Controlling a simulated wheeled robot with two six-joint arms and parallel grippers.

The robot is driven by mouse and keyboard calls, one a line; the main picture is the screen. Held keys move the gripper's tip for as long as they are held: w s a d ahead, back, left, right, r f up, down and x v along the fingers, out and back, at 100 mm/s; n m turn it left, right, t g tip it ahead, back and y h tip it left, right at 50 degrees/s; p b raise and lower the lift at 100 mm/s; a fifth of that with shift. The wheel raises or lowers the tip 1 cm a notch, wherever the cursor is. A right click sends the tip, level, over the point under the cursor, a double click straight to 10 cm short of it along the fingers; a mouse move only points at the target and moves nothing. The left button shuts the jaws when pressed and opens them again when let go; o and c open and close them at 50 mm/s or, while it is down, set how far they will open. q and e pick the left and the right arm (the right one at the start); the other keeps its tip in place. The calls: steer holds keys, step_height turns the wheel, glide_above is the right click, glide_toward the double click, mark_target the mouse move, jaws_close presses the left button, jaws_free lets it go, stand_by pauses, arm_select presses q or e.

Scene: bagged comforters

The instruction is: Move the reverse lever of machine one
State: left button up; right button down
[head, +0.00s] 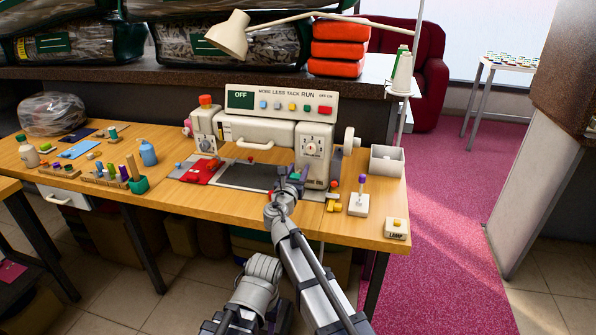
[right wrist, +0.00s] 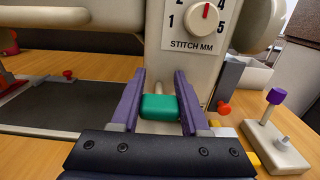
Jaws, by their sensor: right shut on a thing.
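The sewing machine (head: 265,130) is cream, with a stitch dial (head: 312,145) on its right column. The dial also shows at the top of the right wrist view (right wrist: 205,14). Below it, a short pale lever with a green block-shaped knob (right wrist: 160,107) sticks out from the column. My right gripper (head: 291,178) is at the foot of the column. Its two purple fingers close on the green knob from both sides in the right wrist view. In the head view the arm and fingers mostly hide the knob.
A white box with a purple-topped lever (head: 358,198) stands right of the gripper. A lamp switch (head: 396,229) sits at the table's right corner. A white bin (head: 387,160) is behind. Red cloth (head: 203,171) lies left of the dark plate (head: 247,176).

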steer(key=shift+s+f+t+h+b, duration=0.15)
steer(key=shift+f+t+b, duration=0.3)
steer(key=shift+b, duration=0.95)
steer(key=shift+f+t+h+b, duration=0.2)
steer(key=shift+t+b, duration=0.35)
steer(key=shift+b, duration=0.85)
steer(key=shift+t+b, duration=0.3)
steer(key=shift+b, duration=0.1)
steer(key=shift+r, duration=0.1)
steer(key=shift+c, duration=2)
jaws_free()
steer(key=shift+s, duration=0.1)
